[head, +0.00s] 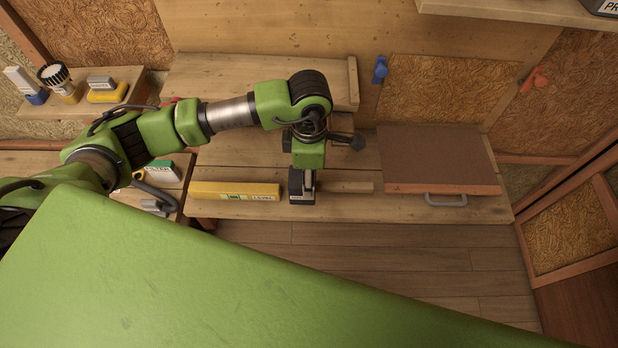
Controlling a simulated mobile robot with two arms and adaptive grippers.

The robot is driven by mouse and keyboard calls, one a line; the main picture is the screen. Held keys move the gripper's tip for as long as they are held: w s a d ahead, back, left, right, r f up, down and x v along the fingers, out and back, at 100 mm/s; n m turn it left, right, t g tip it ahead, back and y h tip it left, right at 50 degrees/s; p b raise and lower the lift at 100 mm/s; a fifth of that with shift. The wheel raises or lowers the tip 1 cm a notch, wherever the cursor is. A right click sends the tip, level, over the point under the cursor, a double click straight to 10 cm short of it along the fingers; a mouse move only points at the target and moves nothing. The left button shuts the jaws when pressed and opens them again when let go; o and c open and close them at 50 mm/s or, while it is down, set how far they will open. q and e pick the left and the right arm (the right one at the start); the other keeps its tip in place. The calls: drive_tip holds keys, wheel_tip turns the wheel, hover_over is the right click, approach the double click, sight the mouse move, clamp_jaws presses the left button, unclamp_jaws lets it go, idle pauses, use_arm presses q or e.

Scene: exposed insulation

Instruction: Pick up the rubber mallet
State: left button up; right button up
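The rubber mallet (346,187) lies near the front edge of the wooden bench. Its pale wooden handle points right, and what looks like its black head is at the left end, partly hidden. My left gripper (306,184) points down at the head end, where the handle meets it. The fingers overlap the mallet in the head view. I cannot tell whether they touch it or are closed on it. My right gripper is not in view.
A yellow spirit level (235,191) lies just left of the mallet. A brown board-topped box with a grey handle (437,160) stands to the right. Blue (380,70) and red (534,80) clamps are at the back. A side shelf (128,101) holds small items.

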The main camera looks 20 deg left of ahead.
use_arm(q)
drive_tip(key=s+r, duration=0.1)
drive_tip(key=r, duration=0.1)
drive_tip(key=s+d+r+b, duration=0.1)
drive_tip(key=s+r, duration=0.1)
drive_tip(key=s+d+r+b, duration=0.2)
drive_tip(key=s+d+r, duration=0.1)
drive_tip(key=s, duration=0.6)
drive_tip(key=shift+r, duration=0.7)
drive_tip(key=o, duration=0.8)
drive_tip(key=shift+c, duration=1.4)
drive_tip(key=shift+w+a, duration=0.1)
drive_tip(key=shift+a, duration=0.05)
